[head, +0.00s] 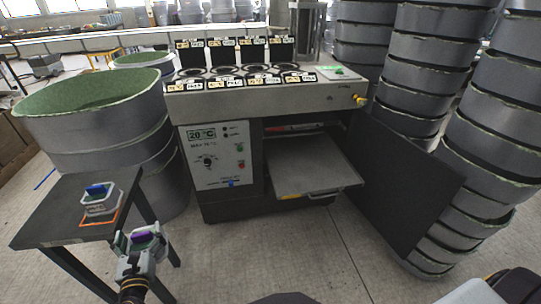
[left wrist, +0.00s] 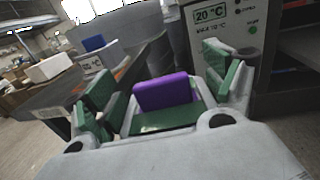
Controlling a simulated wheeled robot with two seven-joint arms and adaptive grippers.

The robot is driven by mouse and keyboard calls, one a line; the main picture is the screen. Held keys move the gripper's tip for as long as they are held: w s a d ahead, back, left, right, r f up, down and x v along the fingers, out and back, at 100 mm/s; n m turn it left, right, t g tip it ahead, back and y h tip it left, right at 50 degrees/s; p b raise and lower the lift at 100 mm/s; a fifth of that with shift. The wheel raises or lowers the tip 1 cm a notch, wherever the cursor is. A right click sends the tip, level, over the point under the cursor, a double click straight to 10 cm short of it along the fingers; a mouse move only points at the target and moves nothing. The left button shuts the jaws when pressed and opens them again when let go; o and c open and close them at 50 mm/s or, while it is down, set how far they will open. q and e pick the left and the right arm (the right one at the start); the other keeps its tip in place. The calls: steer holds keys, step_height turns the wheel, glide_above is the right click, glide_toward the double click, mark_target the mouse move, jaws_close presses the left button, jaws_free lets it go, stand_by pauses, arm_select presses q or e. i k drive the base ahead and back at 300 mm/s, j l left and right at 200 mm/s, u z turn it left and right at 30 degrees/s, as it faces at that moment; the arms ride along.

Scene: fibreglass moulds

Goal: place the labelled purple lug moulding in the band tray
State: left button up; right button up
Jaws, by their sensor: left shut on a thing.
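The purple lug moulding (head: 141,237) is in my left gripper (head: 140,243), low at the left in the head view and beside the small dark table. In the left wrist view the purple moulding (left wrist: 165,92) sits between the green-padded fingers of the left gripper (left wrist: 165,100), which is shut on it. No label on the moulding can be made out. A small pale tray (head: 101,208) on the table has a blue piece (head: 96,190) in it and an orange outline at its base. The tray (left wrist: 97,62) also shows beyond the gripper in the left wrist view. My right gripper is not in view.
The dark table (head: 60,226) has bare top around the tray. A grey machine (head: 218,155) with a 20 °C panel stands in the middle, its drawer (head: 305,175) pulled out and its dark door (head: 405,195) open. Large grey tubs (head: 95,110) stand behind the table; stacked tubs (head: 480,140) fill the right.

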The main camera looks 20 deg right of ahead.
mark_target(312, 170)
steer(key=i+l+z, duration=0.15)
steer(key=l, duration=0.3)
steer(key=i+l+z, duration=0.2)
steer(key=l, duration=0.2)
steer(key=l+z, duration=0.15)
steer(key=l, duration=0.3)
steer(key=i+l+z, duration=0.15)
steer(key=l, duration=0.25)
steer(key=i+l+z, duration=0.15)
steer(key=i+l, duration=0.1)
steer(key=l, duration=0.1)
